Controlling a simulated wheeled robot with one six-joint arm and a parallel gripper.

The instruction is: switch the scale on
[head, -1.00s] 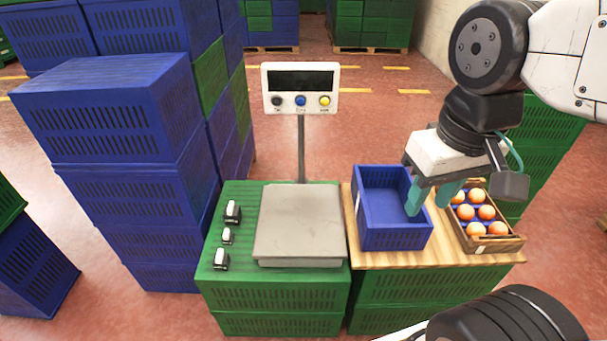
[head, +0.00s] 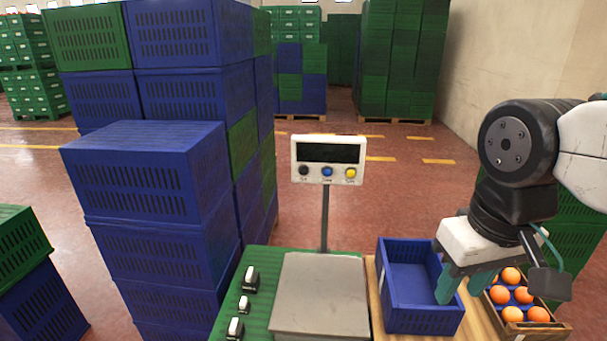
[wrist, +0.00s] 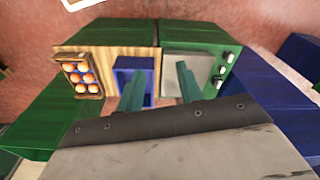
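The scale's display head (head: 327,160) stands on a thin grey post behind its metal plate (head: 320,292). Its screen (head: 328,153) is dark. Below the screen sit a black button (head: 304,171), a blue button (head: 327,172) and a yellow button (head: 350,173); their labels are too small to read surely. The bare plate also shows in the wrist view (wrist: 182,63). My gripper (head: 459,287) is right of the scale, above the blue crate (head: 422,322). In the wrist view its green fingers (wrist: 160,88) are wide apart with nothing between them.
A wooden box (head: 514,328) of oranges stands right of the blue crate. Several small black-and-white items (head: 243,304) lie left of the plate on the green crate (head: 256,262). Tall blue crate stacks (head: 150,185) rise at the left. The space around the display is clear.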

